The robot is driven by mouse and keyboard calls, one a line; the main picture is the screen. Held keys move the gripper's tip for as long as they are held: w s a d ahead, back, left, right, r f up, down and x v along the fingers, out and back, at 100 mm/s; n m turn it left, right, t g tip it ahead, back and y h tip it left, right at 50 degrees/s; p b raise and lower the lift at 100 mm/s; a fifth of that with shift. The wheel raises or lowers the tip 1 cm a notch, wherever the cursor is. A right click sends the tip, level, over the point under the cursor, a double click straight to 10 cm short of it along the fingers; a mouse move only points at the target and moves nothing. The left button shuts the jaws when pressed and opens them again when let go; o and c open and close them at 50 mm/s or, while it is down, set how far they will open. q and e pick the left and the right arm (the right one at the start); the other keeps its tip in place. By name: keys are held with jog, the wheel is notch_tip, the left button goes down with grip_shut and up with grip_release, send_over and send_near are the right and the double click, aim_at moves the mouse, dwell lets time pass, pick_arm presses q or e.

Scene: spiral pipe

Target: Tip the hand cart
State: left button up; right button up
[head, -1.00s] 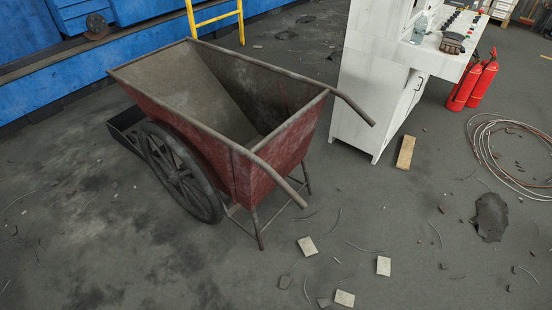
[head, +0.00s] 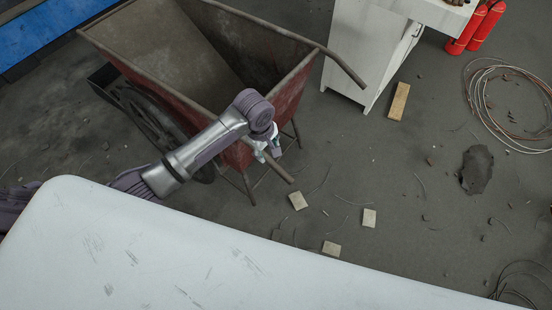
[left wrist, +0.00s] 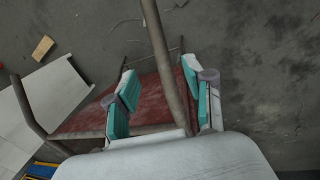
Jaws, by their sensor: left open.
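The hand cart (head: 290,95) stands on its wheels and legs, with a rusty red body and an empty-looking grey tub. Its far handle (head: 345,66) sticks out to the right, and its near handle (head: 280,172) points down and right. My left gripper (head: 270,150) is at the near handle, partly hidden by its own wrist. In the left wrist view the open gripper (left wrist: 163,97) has its teal-padded fingers on either side of the near handle bar (left wrist: 158,40). Whether a pad touches the bar I cannot tell. The right gripper is not in view.
A white cabinet (head: 365,50) stands close to the cart's far handle, with red fire extinguishers (head: 475,28) behind it. A wood block (head: 399,101), a cable coil (head: 505,108) and several pale tiles (head: 298,200) lie on the floor. Floor right of the cart is mostly open.

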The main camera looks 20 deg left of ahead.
aim_at(272, 162)
pick_arm(q)
jog(key=f, duration=0.4)
jog(key=w+f, duration=0.1)
jog(key=f, duration=0.3)
jog(key=w+d+f+b, duration=0.1)
jog(key=f, duration=0.3)
grip_shut()
